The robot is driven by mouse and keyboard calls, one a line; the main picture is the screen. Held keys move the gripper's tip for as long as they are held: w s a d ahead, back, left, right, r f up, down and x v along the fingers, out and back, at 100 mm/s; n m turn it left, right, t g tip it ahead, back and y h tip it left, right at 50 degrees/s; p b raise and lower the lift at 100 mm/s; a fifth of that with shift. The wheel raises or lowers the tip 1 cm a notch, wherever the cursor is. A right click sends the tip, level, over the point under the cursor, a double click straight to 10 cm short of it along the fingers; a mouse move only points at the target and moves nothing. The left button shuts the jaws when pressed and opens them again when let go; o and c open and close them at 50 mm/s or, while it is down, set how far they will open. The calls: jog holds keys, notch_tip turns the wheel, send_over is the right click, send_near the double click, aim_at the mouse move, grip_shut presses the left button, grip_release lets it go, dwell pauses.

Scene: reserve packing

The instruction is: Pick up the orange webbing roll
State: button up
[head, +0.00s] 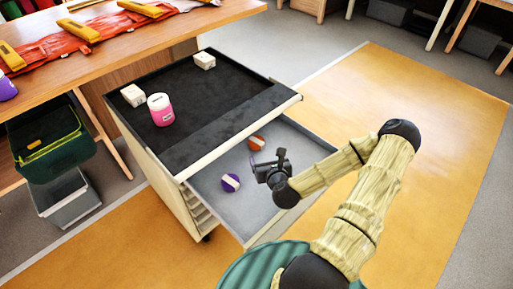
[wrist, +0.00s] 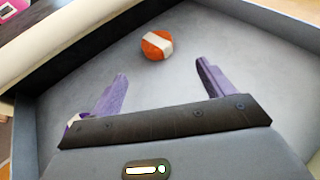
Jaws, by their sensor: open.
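The orange webbing roll (head: 256,142) has a pale band and lies on the grey floor of the open drawer (head: 262,221). In the wrist view the orange roll (wrist: 157,45) lies ahead of the fingertips, roughly between their lines and apart from them. My gripper (head: 268,166) is over the drawer, open and empty; its two purple fingers (wrist: 160,77) show in the wrist view. A purple roll with a white band (head: 231,183) lies in the drawer to the left of my gripper; a small part of it shows by the left finger in the wrist view.
The drawer's cabinet has a dark top (head: 210,105) with a pink jar (head: 160,110) and two small white boxes, (head: 133,95) the nearer one. Its front edge overhangs the drawer's back. A wooden bench (head: 150,42) stands behind at left. A green crate (head: 52,145) sits below it.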

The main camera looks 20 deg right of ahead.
aim_at(257, 141)
jog(key=shift+w+f+b, duration=0.25)
jog(key=shift+f+b, duration=0.1)
jog(key=shift+b, duration=0.05)
jog(key=x, duration=0.7)
jog(key=shift+w+r, duration=0.25)
jog(key=x, duration=0.4)
jog(key=shift+w+a+r, duration=0.15)
jog(key=shift+w+r, duration=0.2)
jog(key=shift+w+f, duration=0.2)
jog(key=shift+w, duration=0.2)
jog(key=shift+c, duration=0.2)
jog(key=c, duration=1)
